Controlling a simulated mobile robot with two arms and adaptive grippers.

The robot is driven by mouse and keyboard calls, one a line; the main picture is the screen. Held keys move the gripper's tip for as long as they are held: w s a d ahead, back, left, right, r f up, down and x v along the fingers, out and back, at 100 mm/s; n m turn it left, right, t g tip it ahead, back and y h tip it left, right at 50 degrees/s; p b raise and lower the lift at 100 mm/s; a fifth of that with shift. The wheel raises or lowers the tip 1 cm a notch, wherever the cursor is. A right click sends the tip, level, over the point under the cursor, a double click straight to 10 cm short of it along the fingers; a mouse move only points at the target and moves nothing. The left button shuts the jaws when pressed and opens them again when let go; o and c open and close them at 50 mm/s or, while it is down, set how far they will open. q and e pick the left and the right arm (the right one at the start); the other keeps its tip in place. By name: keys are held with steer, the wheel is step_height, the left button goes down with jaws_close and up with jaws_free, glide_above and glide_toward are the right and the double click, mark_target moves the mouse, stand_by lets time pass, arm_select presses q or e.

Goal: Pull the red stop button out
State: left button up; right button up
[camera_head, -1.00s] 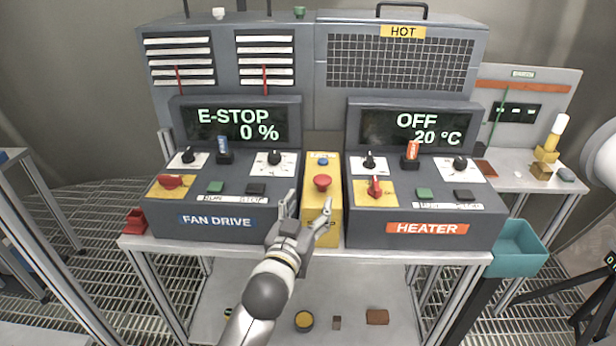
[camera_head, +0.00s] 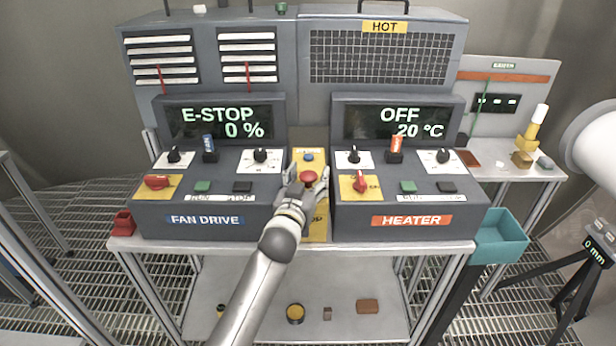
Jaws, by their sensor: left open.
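The red stop button (camera_head: 308,177) sits on a narrow yellow box (camera_head: 318,226) between the fan drive console (camera_head: 207,218) and the heater console (camera_head: 412,221). My left gripper (camera_head: 308,176) is open, with one finger on each side of the red button. I cannot tell whether the fingers touch it. The gripper covers the front part of the box. The fan drive display (camera_head: 222,123) reads E-STOP and 0 %. My right gripper is not in view.
A blue button (camera_head: 308,157) sits behind the red one. Knobs, switches and a lever stand on both consoles close by. A teal bin (camera_head: 502,240) hangs at the right of the bench, and a small red bin (camera_head: 123,224) is at the left.

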arm_select(q)
jaws_close()
steer(key=shift+r+p, duration=0.7)
steer(key=shift+r, duration=0.25)
steer(key=shift+c, duration=1.1)
jaws_free()
steer(key=shift+o, duration=1.1)
steer(key=shift+f, duration=0.1)
